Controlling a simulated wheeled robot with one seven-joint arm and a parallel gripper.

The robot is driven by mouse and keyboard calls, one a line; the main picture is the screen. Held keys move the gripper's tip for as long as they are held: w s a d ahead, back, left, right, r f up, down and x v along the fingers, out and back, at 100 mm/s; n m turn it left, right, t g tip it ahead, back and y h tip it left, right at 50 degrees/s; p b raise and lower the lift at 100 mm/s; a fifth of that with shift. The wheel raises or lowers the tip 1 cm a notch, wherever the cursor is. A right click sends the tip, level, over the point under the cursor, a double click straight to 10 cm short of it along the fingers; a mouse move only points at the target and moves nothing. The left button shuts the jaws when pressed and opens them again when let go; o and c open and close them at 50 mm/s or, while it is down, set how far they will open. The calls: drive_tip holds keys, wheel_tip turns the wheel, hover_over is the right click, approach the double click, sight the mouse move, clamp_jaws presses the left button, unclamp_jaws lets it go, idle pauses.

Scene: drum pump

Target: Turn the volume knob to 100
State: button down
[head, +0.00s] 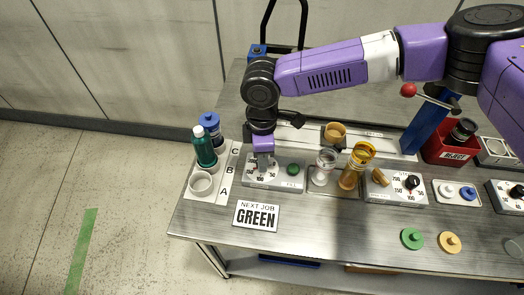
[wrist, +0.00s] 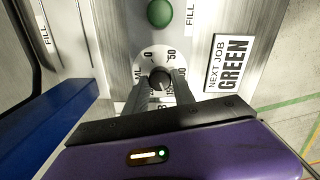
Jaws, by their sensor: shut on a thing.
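The volume knob (wrist: 161,79) is a small dark round knob on a white dial marked in ML (wrist: 148,62), with 0 and 50 readable in the wrist view. My gripper (wrist: 158,86) has its two fingers closed on either side of the knob. In the head view my gripper (head: 263,163) points down onto the left part of the fill panel (head: 284,185) and hides the knob there. The pointer of the knob cannot be made out. A green button (wrist: 160,12) sits on the same panel; in the head view it is right of the dial.
A white lettered rack (head: 227,178) with a green bottle (head: 205,147) and a blue-capped bottle (head: 210,124) stands left. A NEXT JOB GREEN sign (head: 256,216) lies in front. A clear vessel (head: 323,168) and an amber cylinder (head: 356,166) stand close to the right.

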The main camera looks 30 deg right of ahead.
drive_tip(key=n+p, duration=0.1)
drive_tip(key=n, duration=0.1)
drive_tip(key=shift+n, duration=0.4)
drive_tip(key=n, duration=0.3)
drive_tip(key=shift+n, duration=0.3)
drive_tip(key=n, duration=0.3)
drive_tip(key=shift+n, duration=2.1)
drive_tip(key=c, duration=1.1)
unclamp_jaws()
drive_tip(key=shift+o, duration=0.2)
